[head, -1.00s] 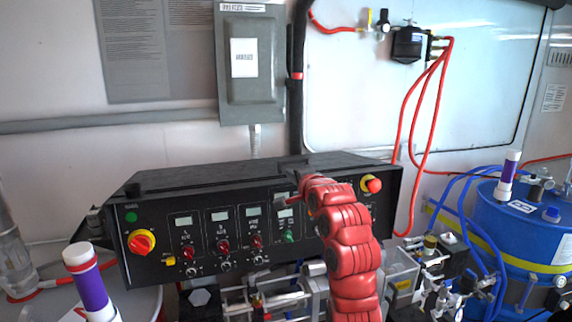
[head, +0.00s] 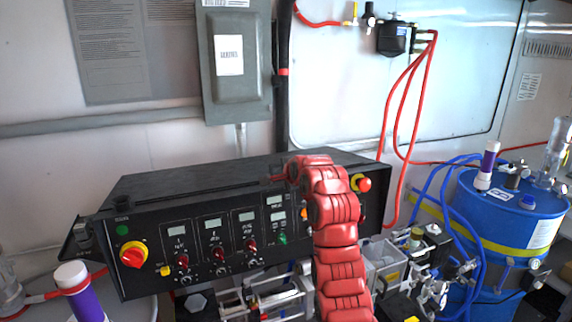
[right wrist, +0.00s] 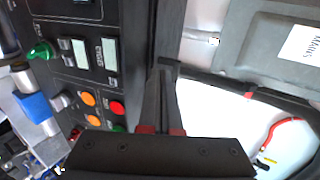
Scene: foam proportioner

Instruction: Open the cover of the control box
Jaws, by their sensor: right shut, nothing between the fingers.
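The control box (head: 150,235) is a long black console with a sloped front panel of displays, knobs and buttons. Its dark top cover (head: 205,178) lies closed, with no visible gap. My right arm, red and segmented, rises in front of the panel's right half and hides part of it. My right gripper (head: 278,178) is shut and empty at the cover's front edge. In the right wrist view the closed fingers (right wrist: 165,75) lie by the black edge strip, beside the panel's buttons. I cannot tell whether they touch it. My left gripper is not in view.
A grey electrical box (head: 238,80) hangs on the wall behind. A blue drum (head: 510,220) with hoses stands at right. A purple-and-white tube (head: 85,295) stands at front left. Pipework and valves sit below the console. Space above the cover is clear.

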